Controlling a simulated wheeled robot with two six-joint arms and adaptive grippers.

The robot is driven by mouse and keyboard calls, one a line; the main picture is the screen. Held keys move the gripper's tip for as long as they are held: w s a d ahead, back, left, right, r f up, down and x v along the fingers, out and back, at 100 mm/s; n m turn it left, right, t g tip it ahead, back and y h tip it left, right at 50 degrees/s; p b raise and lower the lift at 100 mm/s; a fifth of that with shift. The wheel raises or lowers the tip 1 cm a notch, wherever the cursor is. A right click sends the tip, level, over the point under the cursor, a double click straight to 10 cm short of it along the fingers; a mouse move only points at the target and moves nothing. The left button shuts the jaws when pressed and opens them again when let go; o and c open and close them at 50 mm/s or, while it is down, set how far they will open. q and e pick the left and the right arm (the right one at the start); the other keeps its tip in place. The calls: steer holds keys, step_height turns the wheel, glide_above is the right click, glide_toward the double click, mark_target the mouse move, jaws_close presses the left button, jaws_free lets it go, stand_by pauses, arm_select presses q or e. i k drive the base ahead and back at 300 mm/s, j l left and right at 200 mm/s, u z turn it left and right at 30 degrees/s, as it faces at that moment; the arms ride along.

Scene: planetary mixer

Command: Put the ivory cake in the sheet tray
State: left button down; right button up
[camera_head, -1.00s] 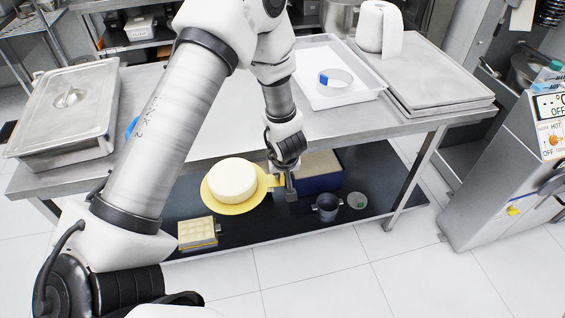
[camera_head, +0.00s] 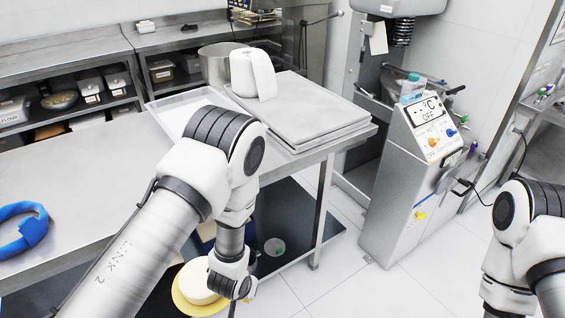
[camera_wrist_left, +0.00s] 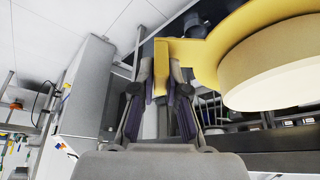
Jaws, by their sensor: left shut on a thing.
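The ivory cake (camera_head: 197,283), a pale round, lies on a yellow board (camera_head: 185,303), low in front of the table in the head view. It fills the right of the left wrist view (camera_wrist_left: 275,78), still on its board (camera_wrist_left: 205,50). My left gripper (camera_wrist_left: 167,80) is shut on the board's tab; its wrist partly hides the cake in the head view. A shallow pale tray (camera_head: 163,108), partly behind my left arm, and a stack of grey flat trays (camera_head: 310,112) sit on the tabletop. I cannot tell which is the sheet tray. My right gripper is out of frame.
A paper roll (camera_head: 253,75) stands at the back of the tray stack. A blue ring (camera_head: 25,235) lies on the left tabletop (camera_head: 80,190). A dark lower shelf (camera_head: 290,215) holds a small jar (camera_head: 275,247). A control cabinet (camera_head: 405,190) stands to the right, past open floor.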

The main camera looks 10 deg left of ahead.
mark_target(313, 115)
steer(key=i+l, duration=0.25)
steer(key=i+l+u, duration=0.15)
steer(key=l, duration=0.35)
steer(key=i+l, duration=0.3)
steer(key=i+l+u, duration=0.1)
steer(key=l, duration=0.35)
steer(key=i+l+u, duration=0.1)
steer(key=i+l, duration=0.2)
steer(key=l, duration=0.15)
steer(key=i+l, duration=0.2)
steer(key=l, duration=0.2)
steer(key=i+l+u, duration=0.1)
steer(key=l, duration=0.35)
steer(key=i+l+u, duration=0.1)
steer(key=i+l, duration=0.15)
steer(key=l, duration=0.2)
